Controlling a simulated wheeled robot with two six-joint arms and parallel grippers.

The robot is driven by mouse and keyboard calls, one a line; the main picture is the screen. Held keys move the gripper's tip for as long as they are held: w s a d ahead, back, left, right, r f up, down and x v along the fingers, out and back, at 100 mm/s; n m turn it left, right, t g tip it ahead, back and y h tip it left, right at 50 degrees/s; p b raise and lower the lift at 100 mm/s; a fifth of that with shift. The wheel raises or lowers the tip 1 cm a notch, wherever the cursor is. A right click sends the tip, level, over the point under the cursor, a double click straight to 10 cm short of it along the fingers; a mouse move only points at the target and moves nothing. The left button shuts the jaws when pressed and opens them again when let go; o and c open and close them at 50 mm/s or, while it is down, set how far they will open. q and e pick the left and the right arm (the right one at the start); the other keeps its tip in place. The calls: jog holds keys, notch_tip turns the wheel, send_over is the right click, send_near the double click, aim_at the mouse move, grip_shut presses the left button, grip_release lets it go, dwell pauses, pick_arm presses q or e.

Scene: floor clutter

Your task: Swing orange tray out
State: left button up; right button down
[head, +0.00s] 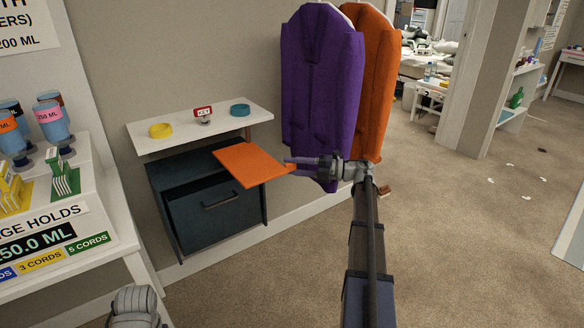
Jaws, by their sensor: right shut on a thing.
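The orange tray (248,164) is a flat panel that sticks out below the white shelf (187,139), above and in front of the dark cabinet (186,215). My right gripper (292,166) is at the tray's right edge, shut on a small orange part there. My right arm comes up from the bottom of the head view. At the bottom left, a grey rounded part of my left arm (136,305) shows, but its gripper is out of view. The tray's link to the shelf is partly hidden.
A yellow ring (160,130), a red-framed sign (203,112) and a teal ring (240,109) sit on the shelf. Purple (323,85) and orange (373,80) garments hang just behind my right gripper. A white stand (100,240) with bottles is at left. Carpet at right is mostly clear.

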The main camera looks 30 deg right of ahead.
jog(key=shift+w+d+r, duration=0.1)
jog(key=shift+w+d, duration=0.15)
jog(key=c, duration=0.8)
grip_release()
jog(key=o, duration=0.3)
jog(key=shift+a, duration=0.1)
jog(key=shift+s, duration=0.15)
jog(key=v, duration=0.7)
jog(key=shift+s+d, duration=0.2)
jog(key=shift+d, duration=0.1)
